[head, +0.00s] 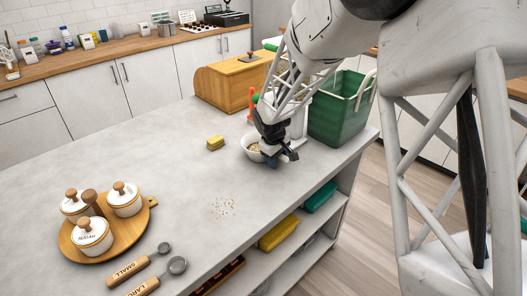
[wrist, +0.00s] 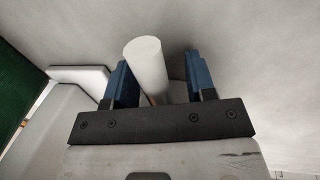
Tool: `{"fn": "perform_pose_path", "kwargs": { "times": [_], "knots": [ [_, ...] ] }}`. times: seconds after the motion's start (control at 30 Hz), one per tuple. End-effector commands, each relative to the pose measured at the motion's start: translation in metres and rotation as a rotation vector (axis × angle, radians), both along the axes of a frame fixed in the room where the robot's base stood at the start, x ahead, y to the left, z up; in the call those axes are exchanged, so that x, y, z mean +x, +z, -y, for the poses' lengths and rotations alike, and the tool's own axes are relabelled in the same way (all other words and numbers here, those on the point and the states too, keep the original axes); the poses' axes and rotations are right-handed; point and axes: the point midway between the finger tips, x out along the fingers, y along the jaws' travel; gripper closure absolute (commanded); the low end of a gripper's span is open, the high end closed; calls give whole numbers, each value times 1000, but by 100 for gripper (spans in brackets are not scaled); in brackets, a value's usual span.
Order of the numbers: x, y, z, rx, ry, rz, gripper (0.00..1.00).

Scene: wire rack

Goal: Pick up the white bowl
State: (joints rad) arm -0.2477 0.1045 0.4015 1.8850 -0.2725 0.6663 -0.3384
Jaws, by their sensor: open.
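The white bowl (head: 248,144) stands on the grey counter in the head view, with small tan bits inside. My gripper (head: 279,160) is low over the counter at the bowl's right side and hides part of it. I cannot tell whether they touch. In the wrist view my gripper (wrist: 160,75) is open, with its two blue fingers apart. A white cylinder-like thing (wrist: 147,62) with a flat end shows between the fingers. I cannot tell what it is or whether the bowl shows there.
A green bin (head: 341,115) and a wooden bread box (head: 232,83) stand behind the gripper. A yellow sponge (head: 215,143) lies left of the bowl. A wooden tray (head: 147,204) with lidded jars is at left. The counter between is mostly clear.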

Motion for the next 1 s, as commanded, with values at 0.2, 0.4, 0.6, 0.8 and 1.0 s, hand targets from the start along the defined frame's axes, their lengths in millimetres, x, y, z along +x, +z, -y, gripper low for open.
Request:
{"fn": "perform_pose_path", "kwargs": {
  "times": [0.2, 0.4, 0.6, 0.8, 1.0],
  "knots": [
    [0, 0, 0, 0, 0, 0, 49],
    [0, 0, 0, 0, 0, 0, 49],
    [0, 0, 0, 0, 1, 0, 62],
    [0, 0, 0, 0, 1, 0, 92],
    [0, 0, 0, 0, 1, 1, 100]
  ]
}}
